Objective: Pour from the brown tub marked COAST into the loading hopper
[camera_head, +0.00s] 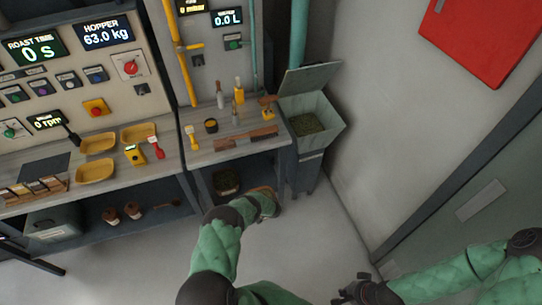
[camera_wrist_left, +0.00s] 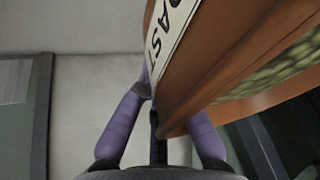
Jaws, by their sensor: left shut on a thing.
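The brown tub marked COAST (camera_wrist_left: 235,50) fills the upper right of the left wrist view, slanted across it, with pale green beans inside. My left gripper (camera_wrist_left: 158,100) is shut on its wall beside the white label. In the head view only a small brown part of the tub (camera_head: 266,190) shows by the left hand, below the bench edge; my arm hides the rest. The loading hopper (camera_head: 322,138), a grey-green bin with its lid raised, stands right of the bench and holds green beans. My right gripper (camera_head: 355,290) is low in the head view, away from both; its jaw opening is unclear.
The bench (camera_head: 235,140) carries yellow trays (camera_head: 97,143), brushes and small tools. A dark container of green beans (camera_head: 227,182) sits on the shelf beneath. The wall and a red box (camera_head: 480,35) bound the right side. The floor before the hopper is clear.

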